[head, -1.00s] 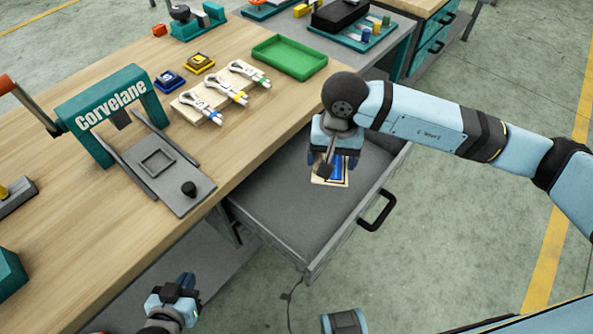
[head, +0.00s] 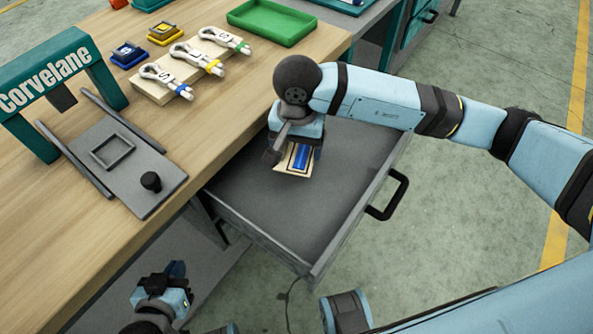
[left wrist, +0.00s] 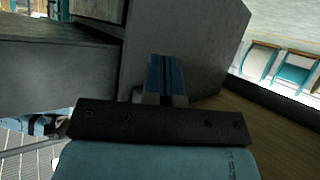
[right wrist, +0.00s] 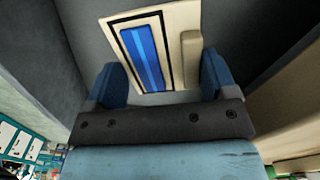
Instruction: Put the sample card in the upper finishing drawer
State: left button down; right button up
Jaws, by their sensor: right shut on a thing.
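The sample card (head: 294,161), cream with a dark frame and a blue stripe, is held by my right gripper (head: 292,148) over the open upper finishing drawer (head: 290,215). In the right wrist view the card (right wrist: 151,55) shows its blue stripe, and a cream grip block on it sits between the fingers. I cannot tell whether the card touches the drawer floor. The drawer is grey, empty otherwise, with a black handle (head: 389,195). My left gripper (head: 176,270) is empty, low beside the bench; its fingers (left wrist: 166,75) are together in the left wrist view.
The wooden bench top (head: 210,125) lies left of the drawer. On it are a teal Corvelane frame (head: 60,85) with a grey plate, a rack of tagged rope pieces (head: 190,70), small blue and yellow blocks, and a green tray (head: 286,20). Open floor lies right of the drawer.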

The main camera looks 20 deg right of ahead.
aim_at(297, 180)
notch_tip(297, 180, down, 10)
jog(key=shift+r+b, duration=0.1)
jog(key=shift+b, duration=0.5)
jog(key=shift+f, duration=0.45)
jog(key=o, duration=0.8)
jog(key=shift+r, duration=0.35)
pick_arm(q)
jog(key=shift+a+f+p, duration=0.1)
jog(key=shift+a+p, duration=0.05)
jog(key=shift+p, duration=0.65)
pick_arm(e)
notch_tip(297, 180, up, 12)
jog(key=shift+f, duration=0.1)
